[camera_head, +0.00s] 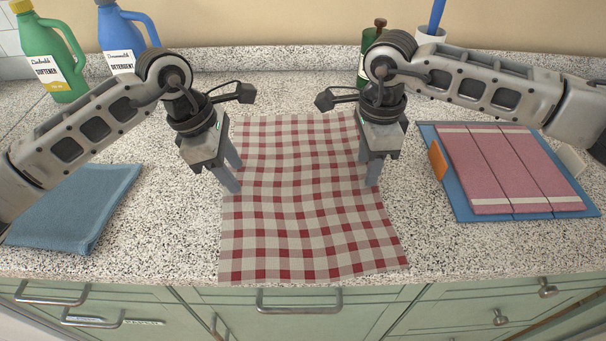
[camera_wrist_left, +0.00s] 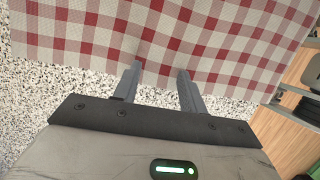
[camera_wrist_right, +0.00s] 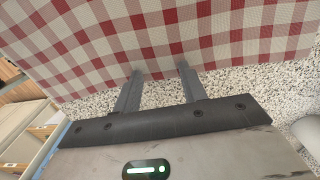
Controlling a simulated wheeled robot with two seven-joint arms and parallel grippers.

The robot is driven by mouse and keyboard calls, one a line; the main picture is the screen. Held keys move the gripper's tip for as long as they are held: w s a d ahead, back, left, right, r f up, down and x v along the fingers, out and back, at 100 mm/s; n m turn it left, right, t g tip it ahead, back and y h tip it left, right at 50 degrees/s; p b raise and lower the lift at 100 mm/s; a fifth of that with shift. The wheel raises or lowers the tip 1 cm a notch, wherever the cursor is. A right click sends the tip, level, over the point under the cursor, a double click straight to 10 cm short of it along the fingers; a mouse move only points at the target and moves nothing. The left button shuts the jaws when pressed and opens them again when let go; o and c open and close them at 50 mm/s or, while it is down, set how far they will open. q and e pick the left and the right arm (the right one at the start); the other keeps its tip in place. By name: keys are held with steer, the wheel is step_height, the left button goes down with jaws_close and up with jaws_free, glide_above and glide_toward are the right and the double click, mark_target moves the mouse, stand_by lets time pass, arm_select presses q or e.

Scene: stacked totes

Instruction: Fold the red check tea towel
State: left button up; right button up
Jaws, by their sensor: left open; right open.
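The red check tea towel (camera_head: 300,215) lies spread out flat on the speckled counter, with slight ripples and its near edge close to the counter's front. My left gripper (camera_head: 234,178) is open at the towel's left edge, its fingers pointing down. In the left wrist view the towel (camera_wrist_left: 170,35) lies beyond the open fingers (camera_wrist_left: 160,80), whose tips overlap its edge. My right gripper (camera_head: 367,172) is open at the towel's right edge. In the right wrist view the towel edge also passes by the open fingertips (camera_wrist_right: 160,76). I cannot tell whether any fingertip touches the cloth.
A folded blue cloth (camera_head: 75,210) lies at the left. A blue board with a folded pink cloth (camera_head: 505,165) lies at the right, with an orange clip (camera_head: 438,160). Green (camera_head: 45,50) and blue (camera_head: 125,28) detergent bottles and a dark green bottle (camera_head: 371,45) stand at the back.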

arm_select(q)
steer(key=shift+f, duration=0.15)
arm_select(e)
steer(key=shift+f, duration=0.15)
arm_select(q)
jaws_close()
arm_select(e)
jaws_close()
